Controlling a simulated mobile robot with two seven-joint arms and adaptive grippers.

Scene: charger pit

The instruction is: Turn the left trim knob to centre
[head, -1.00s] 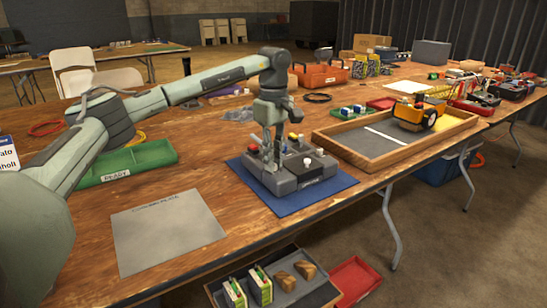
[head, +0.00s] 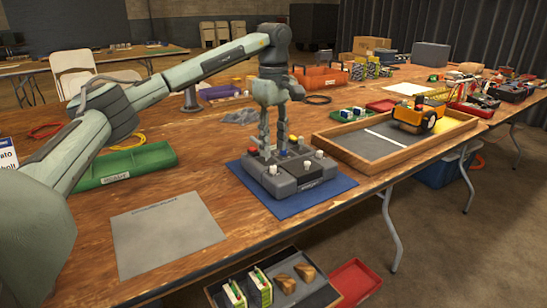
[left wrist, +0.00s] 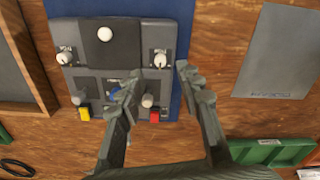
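The grey control box (head: 290,177) sits on a blue mat (head: 335,187) on the wooden table. Its left trim knob (head: 272,170) is a white knob at the near left; it also shows at the right in the left wrist view (left wrist: 160,59), which sees the box from the opposite side. The knob's pointer is too small to read. My left gripper (head: 273,146) is open and empty above the box. In the left wrist view its fingertips (left wrist: 159,72) are spread to either side of the left knob, apart from it. My right gripper is not in view.
The box also carries another white knob (left wrist: 65,57), a white-topped stick (left wrist: 104,34), small levers, and yellow (left wrist: 83,114), blue and red (left wrist: 155,117) buttons. A wooden-framed tray with a yellow vehicle (head: 418,115) stands to the right, a green tray (head: 125,165) to the left.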

